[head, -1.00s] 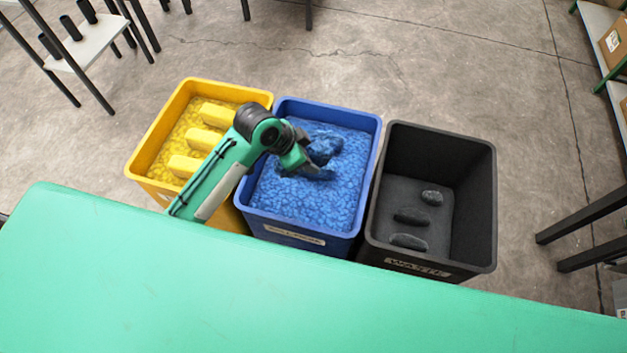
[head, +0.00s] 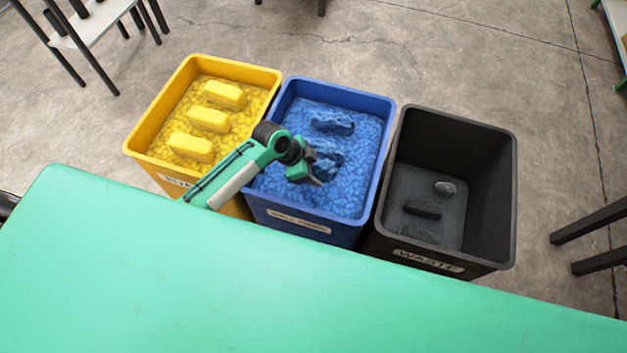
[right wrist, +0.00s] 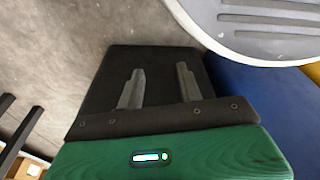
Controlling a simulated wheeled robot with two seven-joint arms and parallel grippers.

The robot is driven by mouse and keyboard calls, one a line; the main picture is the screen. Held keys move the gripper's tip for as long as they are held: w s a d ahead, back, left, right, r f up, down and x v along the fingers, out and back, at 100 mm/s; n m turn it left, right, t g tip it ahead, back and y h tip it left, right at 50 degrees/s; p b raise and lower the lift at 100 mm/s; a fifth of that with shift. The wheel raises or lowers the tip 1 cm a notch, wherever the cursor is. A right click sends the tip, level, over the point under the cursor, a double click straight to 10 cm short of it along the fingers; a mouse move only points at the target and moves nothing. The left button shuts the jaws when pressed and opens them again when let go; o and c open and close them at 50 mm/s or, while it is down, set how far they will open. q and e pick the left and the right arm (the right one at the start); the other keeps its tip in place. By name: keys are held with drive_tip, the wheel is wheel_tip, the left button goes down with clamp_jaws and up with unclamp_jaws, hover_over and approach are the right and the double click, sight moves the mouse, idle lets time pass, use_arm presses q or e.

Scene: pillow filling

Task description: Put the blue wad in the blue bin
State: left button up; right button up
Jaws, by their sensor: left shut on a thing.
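The blue bin (head: 386,130) stands in the middle of the row, filled with lumpy blue stuffing. Two darker blue wads lie on the stuffing, one at the back (head: 333,124) and one nearer the middle (head: 329,152). My left gripper (head: 317,177) is over the near half of the blue bin, inside its rim. It is shut on a dark blue wad (head: 326,172), mostly hidden by the gripper. Whether that wad touches the stuffing I cannot tell. My right gripper (right wrist: 160,72) shows in the right wrist view with its fingers apart and nothing between them.
The yellow bin (head: 140,130) with yellow blocks stands on the left. The black waste bin (head: 500,190) on the right holds several dark lumps. A green table (head: 200,270) fills the foreground, its edge close to the bins. A white stand (head: 88,24) is at the back left.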

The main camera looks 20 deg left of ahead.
sight(313, 187)
use_arm(q)
wheel_tip(313, 187, down, 2)
drive_tip(key=shift+f, duration=0.8)
wheel_tip(313, 187, down, 2)
drive_tip(key=shift+f, duration=0.45)
drive_tip(key=shift+f+b, duration=0.1)
drive_tip(key=shift+b, duration=0.25)
drive_tip(key=o, duration=1)
use_arm(e)
drive_tip(key=shift+w+a+r, duration=0.2)
drive_tip(key=shift+w+r, duration=0.45)
drive_tip(key=shift+r, duration=0.2)
